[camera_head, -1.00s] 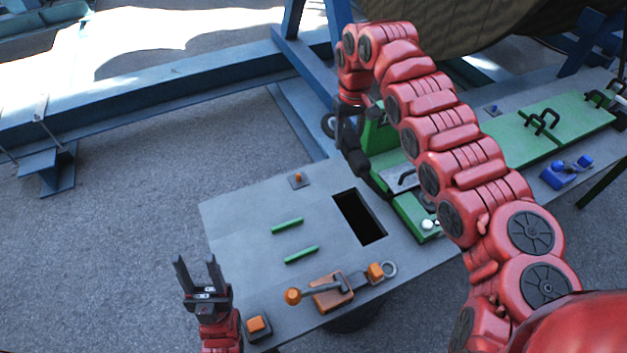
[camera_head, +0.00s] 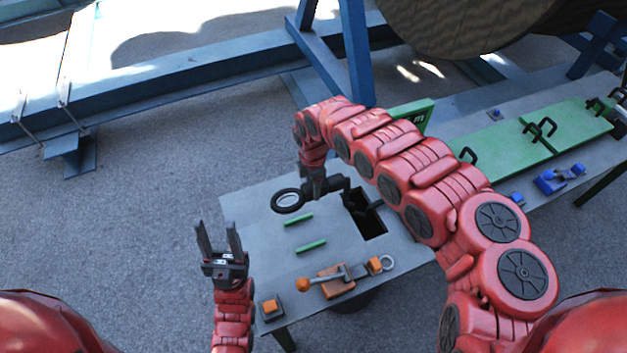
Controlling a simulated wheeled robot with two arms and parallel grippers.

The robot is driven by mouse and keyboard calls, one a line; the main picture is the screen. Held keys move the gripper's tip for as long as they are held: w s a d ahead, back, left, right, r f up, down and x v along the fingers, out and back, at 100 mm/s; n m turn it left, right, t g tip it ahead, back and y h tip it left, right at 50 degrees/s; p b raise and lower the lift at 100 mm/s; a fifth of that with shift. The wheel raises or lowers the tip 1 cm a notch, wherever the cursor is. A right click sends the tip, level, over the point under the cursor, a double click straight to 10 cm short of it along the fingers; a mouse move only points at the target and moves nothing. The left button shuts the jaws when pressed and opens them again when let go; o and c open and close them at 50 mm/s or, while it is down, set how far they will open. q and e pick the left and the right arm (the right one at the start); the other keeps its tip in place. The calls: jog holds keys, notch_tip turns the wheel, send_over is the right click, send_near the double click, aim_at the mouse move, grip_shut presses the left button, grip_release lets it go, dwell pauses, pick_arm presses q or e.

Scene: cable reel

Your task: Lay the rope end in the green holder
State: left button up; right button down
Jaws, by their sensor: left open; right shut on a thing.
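Two short parallel green strips (camera_head: 311,246), possibly the green holder, lie on the grey table plate. My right gripper (camera_head: 318,194) is shut on the dark rope end, just behind the far strip. A black ring (camera_head: 288,201) with a pale inside sticks out left of this gripper, at the rope end. The dark rope (camera_head: 362,206) shows to the right of the gripper, at the dark rectangular opening. Whether the ring touches the plate I cannot tell. My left gripper (camera_head: 220,238) is open and empty, pointing up at the plate's left edge.
An orange-handled lever clamp (camera_head: 335,283) and an orange button box (camera_head: 270,307) sit along the near edge. A green block (camera_head: 412,113) stands behind my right arm. Blue fittings (camera_head: 560,178) lie at the right. A large reel (camera_head: 460,25) is at the back.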

jog(key=s+f+b, duration=0.1)
jog(key=f+b, duration=0.1)
jog(key=f, duration=0.3)
jog(key=s+f+b, duration=0.1)
jog(key=f+b, duration=0.2)
jog(key=f, duration=0.2)
jog(key=s+f+b, duration=0.1)
jog(key=f+b, duration=0.2)
jog(key=f, duration=0.3)
jog(key=shift+s, duration=0.3)
jog(key=shift+r, duration=0.1)
jog(key=shift+c, duration=1.2)
grip_release()
jog(key=shift+s, duration=0.1)
